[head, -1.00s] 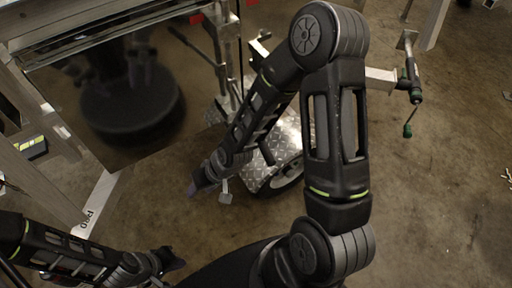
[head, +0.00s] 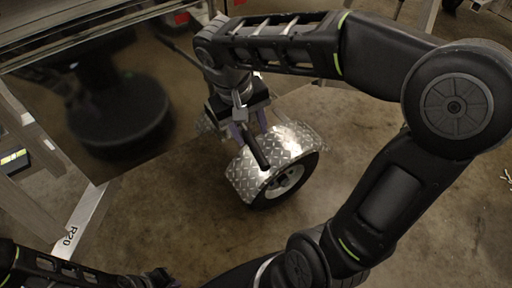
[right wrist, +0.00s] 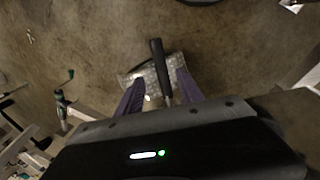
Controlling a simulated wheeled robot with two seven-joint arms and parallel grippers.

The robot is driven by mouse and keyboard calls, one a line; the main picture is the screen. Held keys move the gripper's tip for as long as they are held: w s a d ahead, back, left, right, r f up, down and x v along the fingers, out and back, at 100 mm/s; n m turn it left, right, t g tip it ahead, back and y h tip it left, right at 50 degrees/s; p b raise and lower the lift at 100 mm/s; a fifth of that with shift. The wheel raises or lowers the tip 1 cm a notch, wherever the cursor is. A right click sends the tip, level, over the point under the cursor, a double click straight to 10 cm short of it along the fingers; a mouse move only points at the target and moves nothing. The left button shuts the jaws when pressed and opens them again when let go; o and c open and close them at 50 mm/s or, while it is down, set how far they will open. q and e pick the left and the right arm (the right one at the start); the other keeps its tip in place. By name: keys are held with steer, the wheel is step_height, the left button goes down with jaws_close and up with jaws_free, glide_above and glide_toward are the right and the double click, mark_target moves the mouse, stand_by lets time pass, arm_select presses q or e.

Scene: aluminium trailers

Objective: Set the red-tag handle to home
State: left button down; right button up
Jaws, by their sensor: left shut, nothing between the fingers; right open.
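A handle with a black grip (head: 257,152) stands by the diamond-plate fender in the head view. In the right wrist view the same black grip (right wrist: 158,65) rises between the finger lines. I see no red tag on it; its base is hidden. My right gripper (head: 250,127) is open, with its purple fingers on either side of the handle's line. It also shows open in the right wrist view (right wrist: 158,92); I cannot tell if a finger touches the handle. My left gripper (head: 165,278) is shut and empty at the bottom edge of the head view.
The diamond-plate fender (head: 244,176) covers a wheel (head: 288,182). A glossy dark trailer panel (head: 150,60) is at the left, with a red mark (head: 181,18) above. A green-ended crank (right wrist: 62,100) shows in the right wrist view. Floor at the lower middle is clear.

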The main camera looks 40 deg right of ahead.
mark_target(257, 150)
steer(key=shift+s+d+f+b, duration=0.1)
steer(key=shift+d+f+b, duration=0.15)
steer(key=shift+f, duration=1.05)
steer(key=shift+d+f+b, duration=0.2)
steer(key=shift+f, duration=1.1)
steer(key=shift+s+d+f+b, duration=0.1)
steer(key=shift+d+f+b, duration=0.15)
steer(key=shift+f, duration=1.05)
jaws_close()
